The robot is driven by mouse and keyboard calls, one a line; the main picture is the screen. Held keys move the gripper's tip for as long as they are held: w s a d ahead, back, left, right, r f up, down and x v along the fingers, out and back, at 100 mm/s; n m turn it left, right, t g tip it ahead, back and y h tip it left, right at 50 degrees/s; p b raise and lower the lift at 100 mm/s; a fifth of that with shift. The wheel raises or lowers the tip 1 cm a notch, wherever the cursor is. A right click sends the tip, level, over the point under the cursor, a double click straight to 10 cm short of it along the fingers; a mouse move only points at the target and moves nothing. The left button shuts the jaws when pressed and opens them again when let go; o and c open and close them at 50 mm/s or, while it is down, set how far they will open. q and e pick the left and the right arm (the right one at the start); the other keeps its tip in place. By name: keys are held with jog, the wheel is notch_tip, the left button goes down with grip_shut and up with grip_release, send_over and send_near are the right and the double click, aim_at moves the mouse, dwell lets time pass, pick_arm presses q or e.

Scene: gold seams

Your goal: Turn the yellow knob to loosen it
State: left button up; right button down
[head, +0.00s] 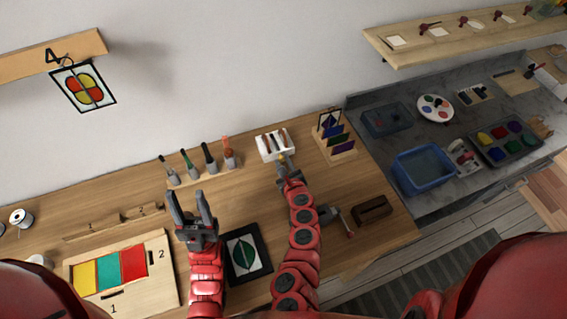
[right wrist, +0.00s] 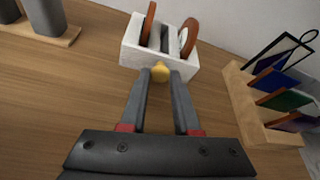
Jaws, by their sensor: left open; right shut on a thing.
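The yellow knob (right wrist: 160,71) sticks out from the front of a white box (right wrist: 130,49). Rust-orange discs (right wrist: 189,37) stand in the box. In the right wrist view, my right gripper (right wrist: 160,76) has its fingertips on either side of the knob and is shut on it. In the head view, the white box (head: 267,152) stands near the wall, with my right gripper (head: 285,165) at its front and the knob (head: 282,158) partly hidden. My left gripper (head: 187,197) is open and empty above the table, further left.
Several upright tools (head: 209,157) stand left of the white box. A wooden rack (head: 337,155) with coloured panes stands close on its right. A black-framed leaf panel (head: 264,263) lies between my arms. A wooden tray (head: 166,281) with coloured panes lies at the left.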

jog(key=c, duration=0.6)
grip_release()
jog(key=shift+c, duration=0.2)
jog(key=shift+s, duration=0.1)
jog(key=b+v, duration=0.1)
jog(key=v, duration=0.4)
jog(key=shift+s+r, duration=0.1)
jog(key=shift+s, duration=0.2)
jog(key=p+v, duration=0.2)
jog(key=v, duration=0.8)
jog(key=shift+s+r+p, duration=0.2)
jog(key=shift+s+p, duration=0.05)
jog(key=shift+p, duration=0.05)
jog(key=shift+s+d+r, duration=0.2)
jog(key=shift+s+d, duration=0.05)
jog(key=shift+s, duration=0.2)
